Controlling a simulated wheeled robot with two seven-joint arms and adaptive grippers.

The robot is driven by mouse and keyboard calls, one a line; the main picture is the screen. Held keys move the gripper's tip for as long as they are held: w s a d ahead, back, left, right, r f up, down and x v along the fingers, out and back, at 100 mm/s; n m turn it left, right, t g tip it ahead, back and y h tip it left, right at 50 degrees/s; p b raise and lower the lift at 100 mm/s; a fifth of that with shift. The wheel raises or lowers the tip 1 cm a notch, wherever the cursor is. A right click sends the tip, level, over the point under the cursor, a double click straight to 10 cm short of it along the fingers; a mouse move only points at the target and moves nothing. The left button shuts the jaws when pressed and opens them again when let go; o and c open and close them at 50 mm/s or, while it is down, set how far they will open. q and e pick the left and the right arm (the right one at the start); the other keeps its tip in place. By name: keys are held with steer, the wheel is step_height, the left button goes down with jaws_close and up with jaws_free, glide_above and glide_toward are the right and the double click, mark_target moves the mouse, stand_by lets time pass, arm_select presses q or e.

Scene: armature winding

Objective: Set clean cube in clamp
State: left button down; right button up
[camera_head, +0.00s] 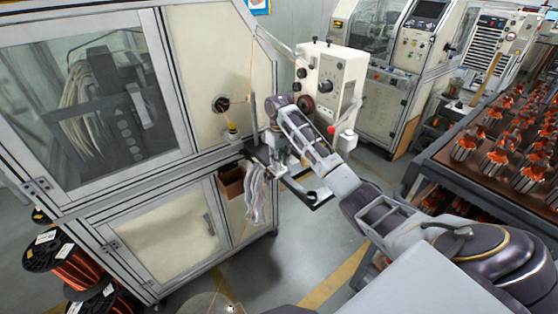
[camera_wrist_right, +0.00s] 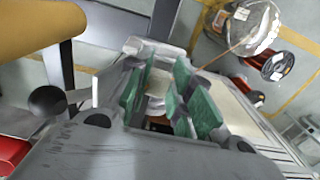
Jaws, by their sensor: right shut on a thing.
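My right gripper (camera_wrist_right: 172,95) shows close up in the wrist view, with green pads on its fingers. It is shut on a small pale piece (camera_wrist_right: 155,88) between the pads; I cannot tell its full shape or whether it is the cube. In the head view my right arm reaches from the lower right to the winding machine. Its gripper (camera_head: 282,155) is beside the grey metal fittings under the control box, partly hidden by my wrist. I cannot make out the clamp clearly. My left gripper is not in view.
The winding machine (camera_head: 215,60) fills the left, with a cream control box (camera_head: 330,80) on its right. A brown bin (camera_head: 231,182) and grey cloth (camera_head: 256,195) hang on its front. A rack (camera_head: 450,150) of armatures stands at right. Wire spools (camera_head: 75,265) sit lower left.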

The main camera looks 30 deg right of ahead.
steer(key=shift+f, duration=0.95)
stand_by(0.4)
steer(key=o, duration=0.7)
steer(key=shift+a+r, duration=0.1)
steer(key=shift+d, duration=0.2)
steer(key=shift+r, duration=0.15)
